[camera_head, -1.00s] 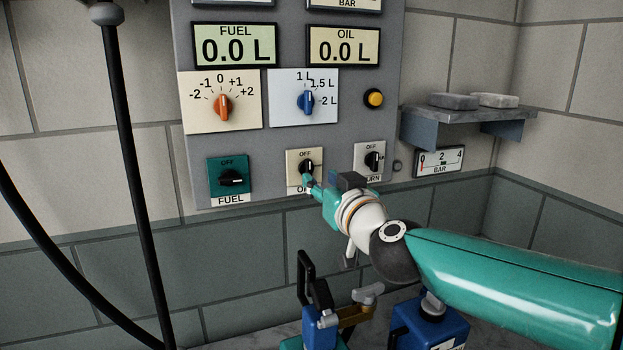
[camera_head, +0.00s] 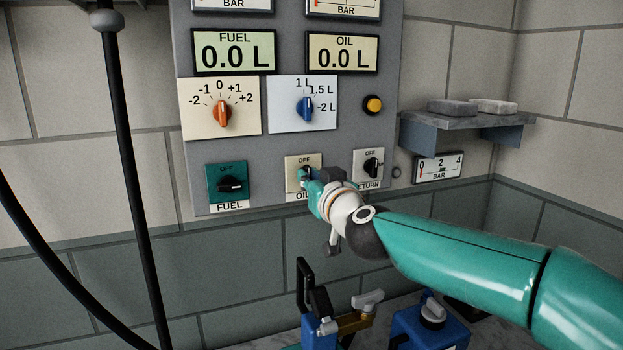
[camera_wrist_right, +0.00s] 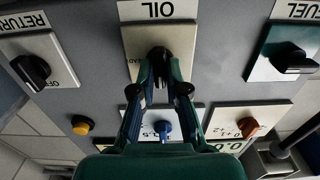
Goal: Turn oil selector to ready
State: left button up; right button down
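The oil selector is a cream plate (camera_head: 290,164) with a dark knob, low on the grey panel between the fuel and return selectors. My right gripper (camera_head: 305,175) is at this knob and covers most of it in the head view. In the right wrist view the oil plate (camera_wrist_right: 129,38) is upside down below its OIL label. There, the two fingertips of my right gripper (camera_wrist_right: 160,68) lie close on either side of the knob (camera_wrist_right: 159,54). I cannot tell whether they press on it. The knob's exact pointing is hidden. My left gripper is not in view.
The green fuel selector (camera_head: 214,172) is left of the oil selector; the return selector (camera_head: 372,166) is close on its right, near my wrist. Above are an orange knob (camera_head: 222,111), a blue knob (camera_head: 304,108) and a yellow button (camera_head: 373,104). A shelf (camera_head: 418,121) juts out right.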

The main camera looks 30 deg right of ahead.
jog(key=shift+m, duration=0.4)
jog(key=shift+d+f+m+b, duration=0.15)
jog(key=shift+m+b, duration=0.35)
jog(key=shift+m, duration=2.35)
jog(key=shift+f+m+b, duration=0.1)
jog(key=shift+m+b, duration=0.35)
jog(key=shift+m, duration=2.45)
jog(key=shift+d+f+m+b, duration=0.15)
jog(key=shift+m+b, duration=0.35)
jog(key=shift+m, duration=2.35)
jog(key=shift+a, duration=0.15)
jog(key=c, duration=1.2)
grip_release()
jog(key=shift+r, duration=0.1)
jog(key=shift+s, duration=0.15)
